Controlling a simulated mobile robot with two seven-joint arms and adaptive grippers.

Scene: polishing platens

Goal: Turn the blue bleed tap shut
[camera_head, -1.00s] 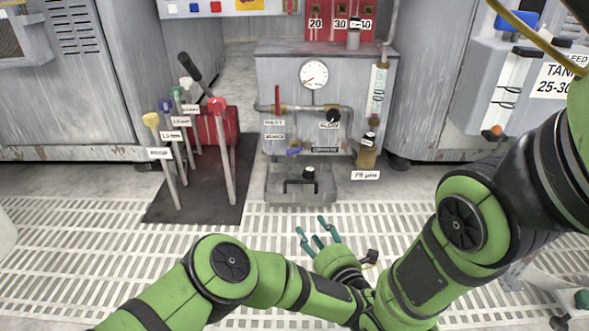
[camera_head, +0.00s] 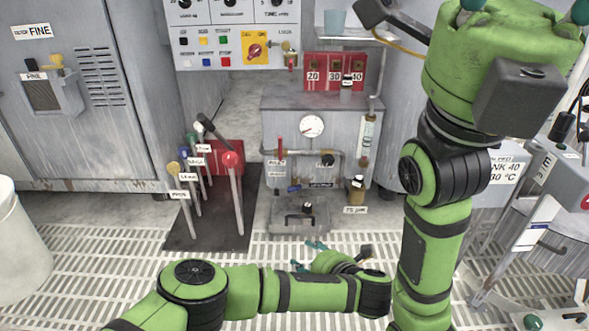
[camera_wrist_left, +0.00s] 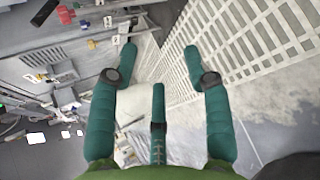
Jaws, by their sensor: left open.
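The blue tap (camera_head: 294,188) is a small blue handle low on the front of the grey pump cabinet (camera_head: 290,110), beside small label plates. My left gripper (camera_head: 316,245) is in front of and below the cabinet, near the drip tray, apart from the tap. In the left wrist view its teal fingers (camera_wrist_left: 158,65) are spread, with nothing between them. I cannot make out the blue tap for sure in that view. My right gripper (camera_head: 526,8) is raised at the upper right, and its fingers are cut off by the top edge.
Levers with coloured knobs, one red (camera_head: 230,159), stand on a dark mat left of the cabinet. A grey tray (camera_head: 300,221) with a black handle sits at the cabinet's foot. A brown bottle (camera_head: 356,187) is right of the tap. Open grating floor lies in front.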

